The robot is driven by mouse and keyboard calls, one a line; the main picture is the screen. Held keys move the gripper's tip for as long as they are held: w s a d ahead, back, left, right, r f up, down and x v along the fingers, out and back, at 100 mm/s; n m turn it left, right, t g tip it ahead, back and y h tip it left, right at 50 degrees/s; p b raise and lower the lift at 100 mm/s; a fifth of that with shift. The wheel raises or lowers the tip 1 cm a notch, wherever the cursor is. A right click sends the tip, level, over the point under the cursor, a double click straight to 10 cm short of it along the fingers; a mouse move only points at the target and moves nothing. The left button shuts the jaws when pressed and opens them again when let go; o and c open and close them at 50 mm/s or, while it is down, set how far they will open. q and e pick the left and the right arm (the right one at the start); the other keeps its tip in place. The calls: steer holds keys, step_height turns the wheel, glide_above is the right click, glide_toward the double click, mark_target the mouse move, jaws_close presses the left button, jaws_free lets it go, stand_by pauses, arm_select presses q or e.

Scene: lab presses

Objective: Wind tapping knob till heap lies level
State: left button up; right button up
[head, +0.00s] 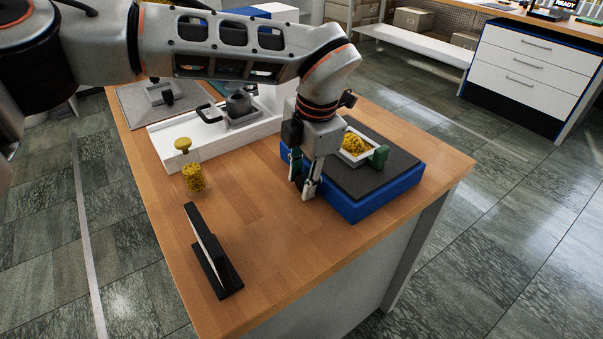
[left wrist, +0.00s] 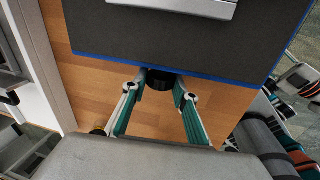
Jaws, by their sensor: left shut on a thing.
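The blue-sided box (head: 378,199) with a dark top stands on the wooden bench. On it is a pale tray (head: 341,154) with a green end piece (head: 378,157), holding a yellow heap (head: 355,143) that looks uneven. My left gripper (head: 306,189) is at the box's near left side. In the left wrist view, its fingertips (left wrist: 160,87) are shut on a black knob (left wrist: 160,80) at the box's edge. The knob is hidden in the head view. At the right edge of the left wrist view, part of my right arm shows, too cut off to judge its gripper.
A black upright panel on a foot (head: 212,252) stands at the bench front. A jar of yellow grains (head: 194,180) stands left of the gripper. A white tray-like base (head: 175,151) with a dark-topped device (head: 238,104) lies behind. Bare wood lies between panel and box.

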arm_select(q)
steer(key=shift+s+f, duration=0.1)
steer(key=shift+s, duration=0.05)
steer(key=o, duration=0.8)
steer(key=shift+d, duration=0.1)
steer(key=shift+r, duration=0.45)
step_height(320, 180, up, 11)
steer(key=s+d, duration=0.1)
steer(key=shift+s+d, duration=0.35)
steer(key=shift+f, duration=0.1)
